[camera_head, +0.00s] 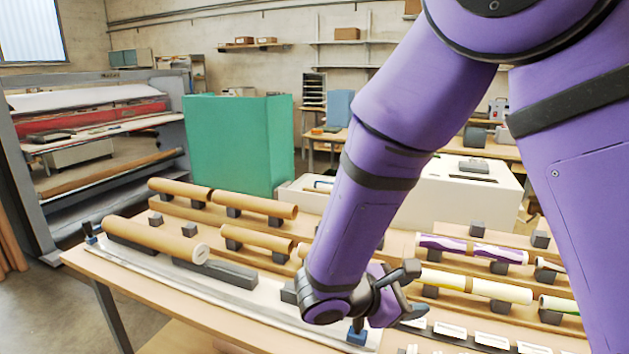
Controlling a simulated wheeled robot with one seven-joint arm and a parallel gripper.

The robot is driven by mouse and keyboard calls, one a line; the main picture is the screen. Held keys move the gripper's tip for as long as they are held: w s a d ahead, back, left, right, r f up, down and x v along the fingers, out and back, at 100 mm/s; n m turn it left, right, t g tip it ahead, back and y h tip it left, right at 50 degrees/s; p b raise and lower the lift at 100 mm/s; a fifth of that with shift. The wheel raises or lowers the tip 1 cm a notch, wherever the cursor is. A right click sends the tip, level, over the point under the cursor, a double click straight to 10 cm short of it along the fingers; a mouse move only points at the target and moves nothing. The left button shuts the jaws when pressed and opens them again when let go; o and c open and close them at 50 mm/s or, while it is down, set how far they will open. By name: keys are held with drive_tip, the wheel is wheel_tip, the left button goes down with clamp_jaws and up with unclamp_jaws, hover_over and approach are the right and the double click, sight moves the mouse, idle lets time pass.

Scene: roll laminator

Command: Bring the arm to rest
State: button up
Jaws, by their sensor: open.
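My purple arm reaches down from the top right over the work table. My gripper (408,290) is at its lower end, low over the right part of the table, with dark fingers. It is open, and I see nothing held in it. The arm hides part of the table and the rolls behind it.
The table (112,268) bears several brown rolls (155,238) on dark supports at left. Patterned and pale rolls (475,285) lie on the right, close to my gripper. A green box (238,145) stands behind. The roll laminator (95,130) is at far left, with bare floor before it.

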drive_tip(key=s+d+r+m+y, duration=0.6)
drive_tip(key=s+r+m, duration=0.2)
drive_tip(key=r+m, duration=0.1)
drive_tip(key=s+d+r+m+y, duration=0.7)
drive_tip(key=r+m, duration=0.2)
drive_tip(key=r, duration=0.1)
drive_tip(key=shift+s+d+r, duration=0.3)
drive_tip(key=shift+s, duration=0.05)
